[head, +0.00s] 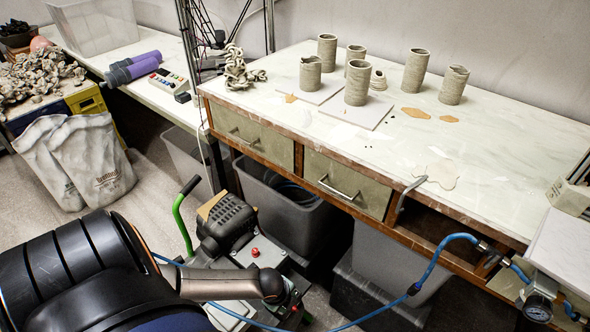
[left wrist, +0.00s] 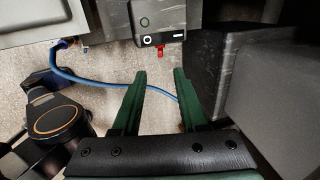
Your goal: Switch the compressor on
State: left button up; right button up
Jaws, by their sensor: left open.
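The compressor (head: 228,226) stands on the floor in front of the workbench, with a dark ribbed motor, a green handle and a red knob (head: 255,252) on top. My arm covers part of it in the head view. My right gripper is not in view.
A blue hose (head: 432,268) runs from the bench front to the floor, and also shows in the left wrist view (left wrist: 95,80). Grey bins (head: 285,211) stand under the workbench (head: 500,160), close beside the compressor. Clay cylinders stand on the bench. White sacks (head: 95,160) lean at the left.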

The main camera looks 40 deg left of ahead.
aim_at(294, 308)
pick_arm(q)
jog(key=b+x, duration=0.5)
jog(key=x, duration=0.6)
jog(key=shift+f+b, duration=0.1)
jog(key=shift+b, duration=0.3)
jog(key=shift+w+f+b, duration=0.25)
jog(key=shift+f+b, duration=0.05)
jog(key=shift+f, duration=0.3)
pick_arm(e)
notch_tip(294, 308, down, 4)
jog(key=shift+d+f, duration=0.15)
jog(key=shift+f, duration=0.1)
pick_arm(q)
grip_shut()
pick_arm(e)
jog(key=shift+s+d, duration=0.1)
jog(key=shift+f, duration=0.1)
